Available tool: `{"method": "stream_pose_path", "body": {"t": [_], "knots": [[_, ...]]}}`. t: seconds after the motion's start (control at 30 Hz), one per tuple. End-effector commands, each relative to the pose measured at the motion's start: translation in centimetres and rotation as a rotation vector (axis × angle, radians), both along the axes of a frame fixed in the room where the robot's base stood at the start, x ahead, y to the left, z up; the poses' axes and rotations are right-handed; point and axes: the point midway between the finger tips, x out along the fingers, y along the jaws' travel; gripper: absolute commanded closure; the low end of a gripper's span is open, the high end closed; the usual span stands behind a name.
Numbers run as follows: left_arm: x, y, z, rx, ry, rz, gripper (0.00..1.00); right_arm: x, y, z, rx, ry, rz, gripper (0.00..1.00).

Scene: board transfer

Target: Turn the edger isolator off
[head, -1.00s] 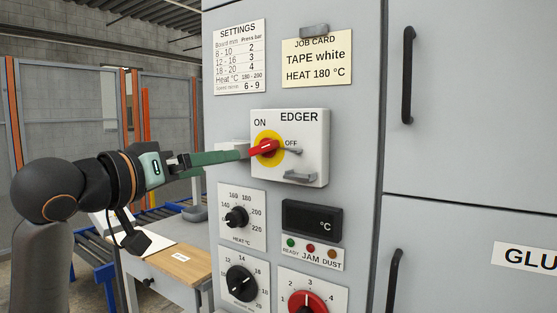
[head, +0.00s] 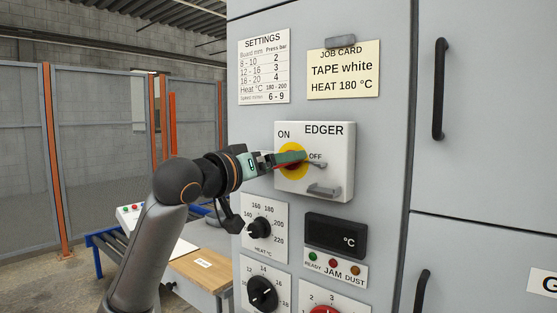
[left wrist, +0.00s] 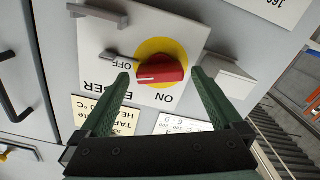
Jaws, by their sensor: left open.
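The edger isolator is a white box (head: 341,150) on the grey cabinet, with ON at upper left and OFF to the right of its dial. Its red knob (left wrist: 162,69) sits on a yellow disc (left wrist: 178,47); in the head view my fingers cover much of it. My left gripper (left wrist: 161,73) is open, its green fingertips on either side of the red knob in the left wrist view. I cannot tell whether they touch it. The knob's white mark shows in the wrist view, but its exact setting is unclear. My right gripper is not in view.
A grey bracket (head: 323,191) sticks out low on the isolator box. Below are a heat dial (head: 259,229), a dark display (head: 336,236) and indicator lamps. Cabinet handles (head: 440,90) stand to the right. A wooden-topped table (head: 203,266) is at lower left.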

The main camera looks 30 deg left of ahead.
Motion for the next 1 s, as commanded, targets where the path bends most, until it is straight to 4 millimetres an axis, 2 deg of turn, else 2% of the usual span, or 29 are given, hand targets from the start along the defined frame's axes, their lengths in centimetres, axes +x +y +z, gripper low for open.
{"method": "stream_pose_path", "body": {"t": [0.37, 1.0], "knots": [[0.55, -0.07, -0.01, 0.002, -0.001, 0.0, 0.01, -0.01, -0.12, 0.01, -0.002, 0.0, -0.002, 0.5], [0.51, -0.07, -0.01, 0.001, 0.0, 0.0, 0.73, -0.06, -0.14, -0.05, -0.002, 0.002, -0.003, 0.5]]}}
